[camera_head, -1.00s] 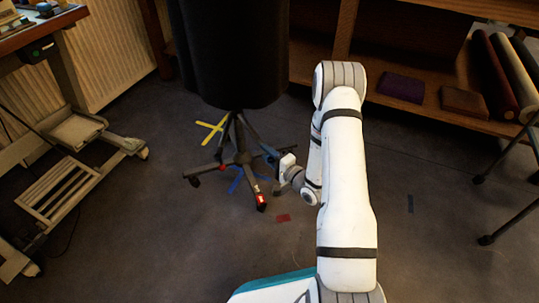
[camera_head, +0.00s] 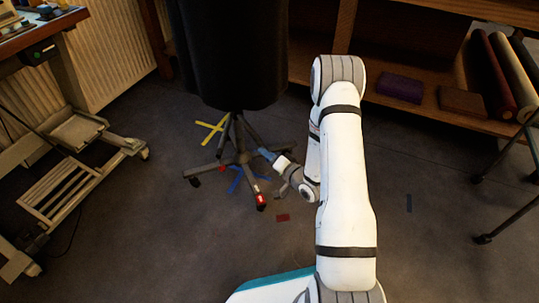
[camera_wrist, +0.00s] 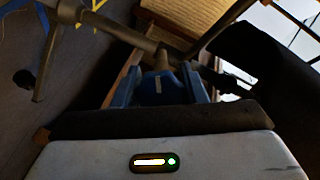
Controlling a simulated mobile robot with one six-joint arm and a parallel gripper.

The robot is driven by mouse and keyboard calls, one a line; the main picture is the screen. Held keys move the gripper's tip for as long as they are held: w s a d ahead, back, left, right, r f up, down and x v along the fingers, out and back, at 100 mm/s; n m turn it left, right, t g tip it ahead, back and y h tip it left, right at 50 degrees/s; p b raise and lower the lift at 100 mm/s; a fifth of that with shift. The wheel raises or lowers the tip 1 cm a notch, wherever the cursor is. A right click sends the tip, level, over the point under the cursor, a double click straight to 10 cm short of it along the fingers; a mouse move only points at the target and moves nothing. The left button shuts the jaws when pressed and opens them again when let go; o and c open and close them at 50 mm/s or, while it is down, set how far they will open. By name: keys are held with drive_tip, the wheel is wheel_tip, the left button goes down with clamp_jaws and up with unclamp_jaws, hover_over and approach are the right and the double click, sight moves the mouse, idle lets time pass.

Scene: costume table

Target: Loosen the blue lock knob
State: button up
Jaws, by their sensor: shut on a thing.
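My gripper (camera_head: 264,152) reaches in from the right, low down at the wheeled base (camera_head: 237,158) of the dark dress form stand. In the wrist view, the two blue fingers of my gripper (camera_wrist: 160,86) stand on either side of the blue lock knob (camera_wrist: 158,82) and are shut on it. The knob sits against a grey metal tube (camera_wrist: 130,36) of the stand, which runs slantwise across the picture. In the head view the knob is too small and too covered by the fingers to make out.
The black dress form (camera_head: 228,55) hangs above the base. A wooden shelf (camera_head: 445,112) with cloth and rolls stands behind at right.

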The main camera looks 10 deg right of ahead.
drive_tip(key=n+h, duration=0.1)
drive_tip(key=n, duration=0.1)
drive_tip(key=n+b, duration=0.1)
drive_tip(key=n, duration=0.2)
drive_tip(key=shift+a+f+g+h, duration=0.2)
drive_tip(key=shift+g+h, duration=0.1)
drive_tip(key=shift+h, duration=0.1)
drive_tip(key=n+h, duration=0.1)
drive_tip(key=n, duration=0.2)
drive_tip(key=shift+d, duration=0.1)
drive_tip(key=n+h, duration=0.1)
drive_tip(key=n, duration=0.2)
drive_tip(key=shift+d, duration=0.1)
drive_tip(key=n+h, duration=0.1)
drive_tip(key=n, duration=0.1)
drive_tip(key=n+t+h, duration=0.1)
drive_tip(key=n, duration=0.2)
drive_tip(key=shift+d+t, duration=0.1)
drive_tip(key=shift+t, duration=0.2)
drive_tip(key=n, duration=0.3)
drive_tip(key=shift+r+t+h, duration=0.1)
drive_tip(key=shift+t+h, duration=0.3)
drive_tip(key=shift+d+r+n+t, duration=0.1)
drive_tip(key=shift+n+t, duration=0.3)
drive_tip(key=shift+n, duration=1.1)
drive_tip(key=o, duration=1)
drive_tip(key=shift+w+d, duration=0.1)
